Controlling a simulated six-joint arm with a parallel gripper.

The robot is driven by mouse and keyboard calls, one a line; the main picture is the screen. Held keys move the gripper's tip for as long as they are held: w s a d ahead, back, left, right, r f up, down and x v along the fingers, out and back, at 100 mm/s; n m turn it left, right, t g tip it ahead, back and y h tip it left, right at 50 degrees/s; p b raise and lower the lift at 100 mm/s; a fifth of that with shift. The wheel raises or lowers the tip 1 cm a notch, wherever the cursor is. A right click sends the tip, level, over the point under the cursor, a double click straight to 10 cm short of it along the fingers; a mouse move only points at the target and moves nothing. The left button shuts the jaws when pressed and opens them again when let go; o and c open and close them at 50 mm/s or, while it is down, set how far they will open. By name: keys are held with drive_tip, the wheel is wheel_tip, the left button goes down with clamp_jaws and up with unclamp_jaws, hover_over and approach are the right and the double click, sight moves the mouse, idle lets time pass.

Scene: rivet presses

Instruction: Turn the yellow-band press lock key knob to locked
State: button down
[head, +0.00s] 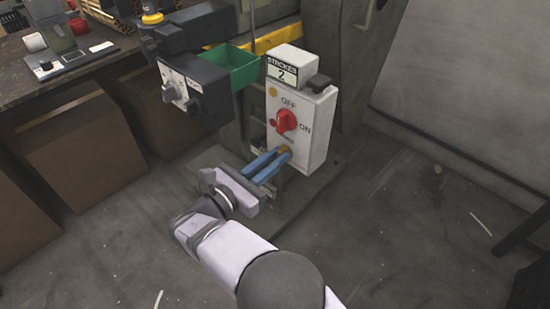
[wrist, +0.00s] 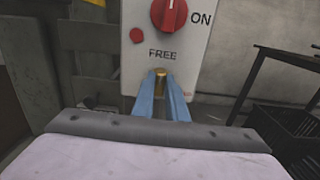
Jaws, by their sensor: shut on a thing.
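The white control box (head: 307,125) stands in front of the press with the yellow band (head: 275,41). The small brass lock key knob (head: 285,149) is low on its front face and also shows in the wrist view (wrist: 160,76). The word FREE is printed above the knob in the wrist view. My gripper (head: 279,156) has its two blue fingers shut on the knob from the front; it also shows in the wrist view (wrist: 161,92). The fingers hide the lower part of the knob and any marking beneath it.
A red rotary switch (head: 287,120) with OFF and ON labels sits just above the knob. A black box (head: 190,90) with knobs and a green bin (head: 235,67) are to the left. In the wrist view, a dark crate (wrist: 285,135) stands at the right.

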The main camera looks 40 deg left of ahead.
drive_tip(key=shift+m, duration=0.3)
drive_tip(key=shift+d+f+m+b, duration=0.1)
drive_tip(key=shift+m+b, duration=1.5)
drive_tip(key=shift+m, duration=1.25)
drive_tip(key=shift+d+f+m+b, duration=0.15)
drive_tip(key=shift+m+b, duration=1.45)
drive_tip(key=shift+m, duration=1.2)
drive_tip(key=shift+a+f+m+b, duration=0.1)
drive_tip(key=shift+m+b, duration=1.5)
drive_tip(key=shift+m, duration=1.25)
drive_tip(key=shift+r, duration=0.1)
drive_tip(key=c, duration=1.8)
unclamp_jaws()
drive_tip(key=shift+o, duration=0.2)
drive_tip(key=shift+s, duration=0.1)
